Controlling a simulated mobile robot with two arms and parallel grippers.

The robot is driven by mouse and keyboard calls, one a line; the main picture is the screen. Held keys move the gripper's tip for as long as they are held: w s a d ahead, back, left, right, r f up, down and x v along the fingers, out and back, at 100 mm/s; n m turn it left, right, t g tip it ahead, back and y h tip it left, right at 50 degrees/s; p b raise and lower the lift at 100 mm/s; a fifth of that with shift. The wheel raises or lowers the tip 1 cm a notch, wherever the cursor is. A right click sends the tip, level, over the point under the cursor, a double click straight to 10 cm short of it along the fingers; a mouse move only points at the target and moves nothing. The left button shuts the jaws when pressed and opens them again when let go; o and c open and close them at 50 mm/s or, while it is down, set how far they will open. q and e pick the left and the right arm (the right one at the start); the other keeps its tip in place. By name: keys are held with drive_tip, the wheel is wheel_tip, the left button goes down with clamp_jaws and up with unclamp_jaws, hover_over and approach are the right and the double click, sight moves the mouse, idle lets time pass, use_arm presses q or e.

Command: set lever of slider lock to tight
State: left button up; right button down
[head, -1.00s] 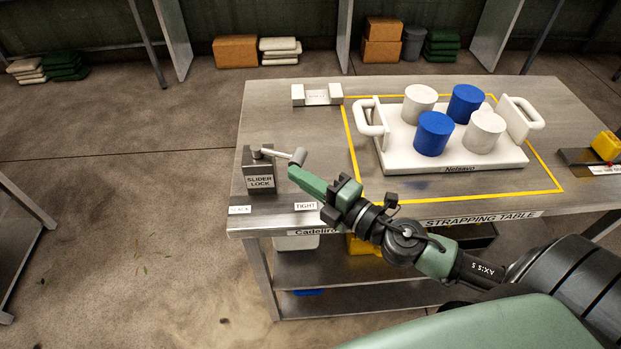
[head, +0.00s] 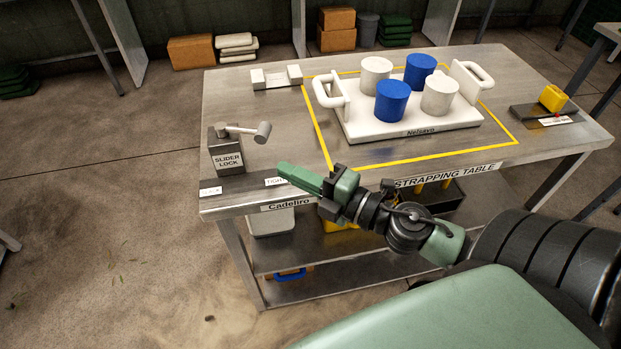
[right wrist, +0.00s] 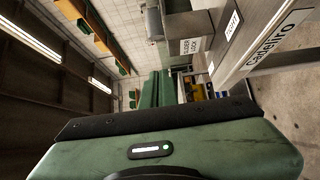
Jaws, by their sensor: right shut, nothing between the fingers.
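The slider lock (head: 228,155) is a dark grey block at the table's left front corner. Its lever (head: 246,130) is a metal bar that points right and ends in a cylindrical knob (head: 263,132). A "TIGHT" label (head: 274,182) lies on the table's front edge, partly hidden by my gripper; another label (head: 210,191) lies left of it, too small to read. My right gripper (head: 282,170) is shut and empty, in front of the knob and apart from it. In the right wrist view, the "SLIDER LOCK" sign (right wrist: 190,46) and the TIGHT label (right wrist: 232,24) show. My left gripper is out of view.
The strapping table (head: 240,95) bears a white tray (head: 420,128) with blue and white cylinders inside a yellow outline. A yellow block (head: 552,97) sits on a dark holder at the right. Table space right of the knob is clear.

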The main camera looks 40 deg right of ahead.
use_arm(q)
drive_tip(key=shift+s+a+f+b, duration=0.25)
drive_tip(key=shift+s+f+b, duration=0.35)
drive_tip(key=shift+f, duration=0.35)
use_arm(e)
drive_tip(key=shift+d+v, duration=0.25)
drive_tip(key=shift+v, duration=1.6)
